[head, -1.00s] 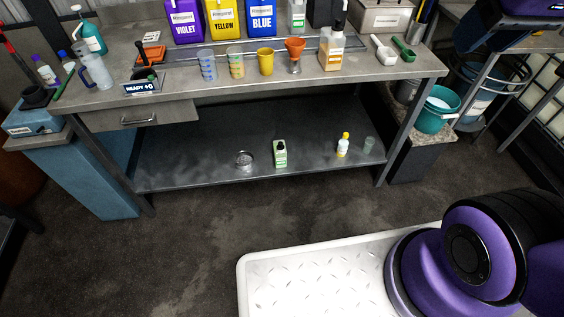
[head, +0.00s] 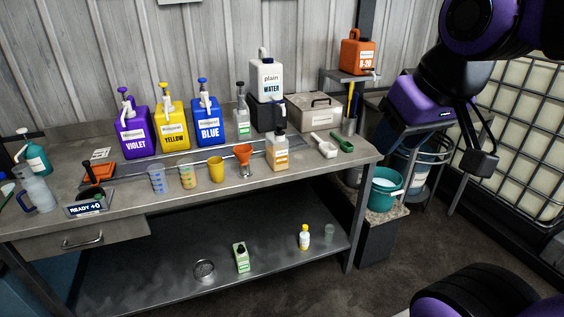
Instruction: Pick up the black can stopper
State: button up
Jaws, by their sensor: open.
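I cannot single out the black can stopper with certainty. A small dark object (head: 91,193) sits behind the READY sign (head: 87,208) at the left of the workbench (head: 210,205); its shape is too small to tell. My gripper (head: 477,150) hangs open at the upper right, pointing down. It looks empty, and in the picture it is well right of the bench, in front of the white caged tank. Nothing is seen touching it.
Violet (head: 132,132), yellow (head: 172,126) and blue (head: 208,120) jugs line the bench back. Cups, an orange funnel (head: 243,156) and a bottle (head: 278,152) stand in front. The lower shelf (head: 150,282) holds small bottles. A teal bucket (head: 384,192) stands right of the bench.

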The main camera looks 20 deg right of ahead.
aim_at(280, 133)
jog(key=i+j+z, duration=0.25)
jog(key=i+z, duration=0.15)
jog(key=i+j+z, duration=0.75)
jog(key=j, duration=0.1)
